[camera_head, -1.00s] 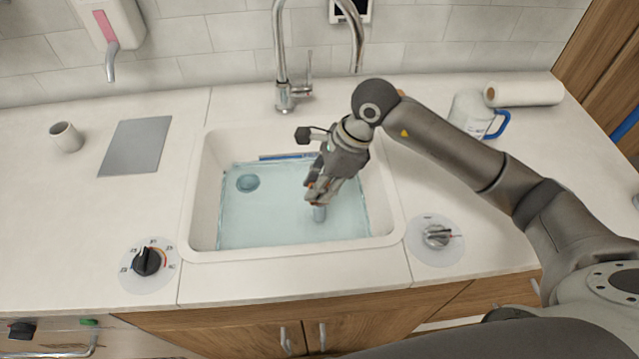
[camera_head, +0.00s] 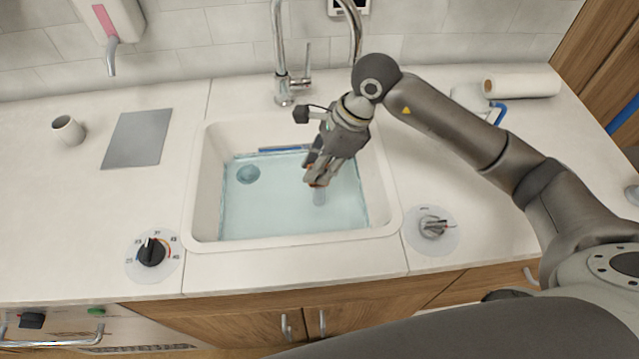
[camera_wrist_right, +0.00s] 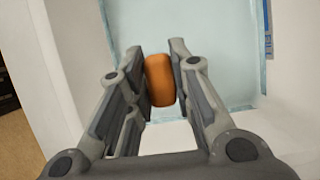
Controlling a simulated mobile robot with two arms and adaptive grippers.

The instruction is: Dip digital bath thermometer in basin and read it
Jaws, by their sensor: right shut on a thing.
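The white basin (camera_head: 210,190) is set in the counter and holds clear bluish water (camera_head: 260,210). My right gripper (camera_head: 318,180) is over the water, right of the basin's middle. It is shut on an orange-topped thing, which I take for the thermometer (camera_wrist_right: 160,80); its orange end shows between the fingers in the right wrist view. A pale stem (camera_head: 319,197) shows below the fingertips, apparently in the water. No display or reading on it can be seen. My left gripper is not in view.
A blue strip (camera_head: 285,149) runs along the basin's back wall. The tap (camera_head: 283,85) stands behind. Dials (camera_head: 151,252) (camera_head: 432,226) flank the basin in front. A cup (camera_head: 68,130) and a grey mat (camera_head: 138,138) are left. A paper roll (camera_head: 525,85) lies back right.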

